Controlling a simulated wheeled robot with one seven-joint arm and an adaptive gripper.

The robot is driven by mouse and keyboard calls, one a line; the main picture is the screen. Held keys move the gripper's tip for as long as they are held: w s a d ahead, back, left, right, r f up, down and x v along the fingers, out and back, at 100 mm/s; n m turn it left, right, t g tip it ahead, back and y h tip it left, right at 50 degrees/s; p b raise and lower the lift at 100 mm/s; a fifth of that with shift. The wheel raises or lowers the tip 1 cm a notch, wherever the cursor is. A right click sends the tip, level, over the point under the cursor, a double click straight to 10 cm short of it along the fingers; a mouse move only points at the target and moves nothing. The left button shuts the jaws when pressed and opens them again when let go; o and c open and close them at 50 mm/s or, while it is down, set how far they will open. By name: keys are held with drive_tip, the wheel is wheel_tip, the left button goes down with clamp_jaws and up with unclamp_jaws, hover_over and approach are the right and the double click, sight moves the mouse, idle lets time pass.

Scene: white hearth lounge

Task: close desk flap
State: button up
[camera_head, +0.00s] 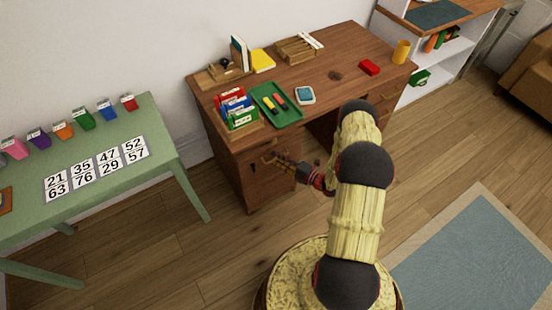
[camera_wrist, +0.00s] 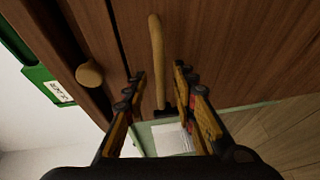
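The brown wooden desk (camera_head: 318,75) stands against the wall. Its left pedestal has a front panel (camera_head: 262,188), the likely flap; I cannot tell how far open it is. In the wrist view a wooden panel (camera_wrist: 225,45) carries a long bar handle (camera_wrist: 157,55), and a round knob (camera_wrist: 90,74) sits on the neighbouring panel across a dark seam. My gripper (camera_head: 272,161) is in front of the left pedestal. In the wrist view my gripper (camera_wrist: 159,78) is open, with the bar handle showing between its fingers. Contact with the handle cannot be made out.
A green table (camera_head: 160,172) with number cards and coloured cups stands left of the desk. A blue rug (camera_head: 480,265) lies right; wooden floor is clear between.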

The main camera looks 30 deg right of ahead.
drive_tip(key=v, duration=1.1)
